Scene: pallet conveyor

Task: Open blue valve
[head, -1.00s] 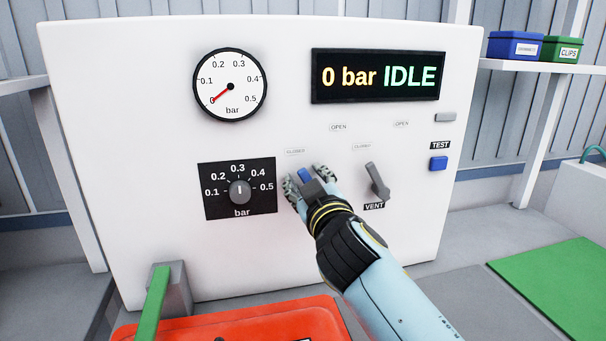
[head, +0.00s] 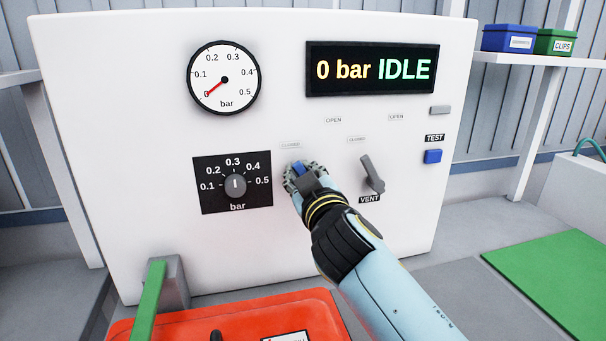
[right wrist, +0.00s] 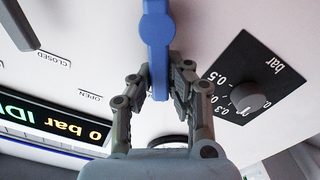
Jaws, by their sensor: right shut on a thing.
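The blue valve handle (head: 298,169) is on the white panel (head: 130,110), right of the pressure knob. In the head view most of it is hidden by my right gripper (head: 301,178). In the right wrist view the blue handle (right wrist: 158,40) runs down between the fingers, and my right gripper (right wrist: 160,82) is shut on its end. A CLOSED label (head: 290,145) sits just above the handle, and an OPEN label (head: 333,120) is up and to its right. My left gripper is not in view.
A grey VENT valve handle (head: 372,174) is close to the right of my gripper. The pressure knob (head: 235,186) is to the left. The gauge (head: 224,80) reads 0, and the display (head: 372,69) shows 0 bar IDLE. A red case (head: 235,317) lies below.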

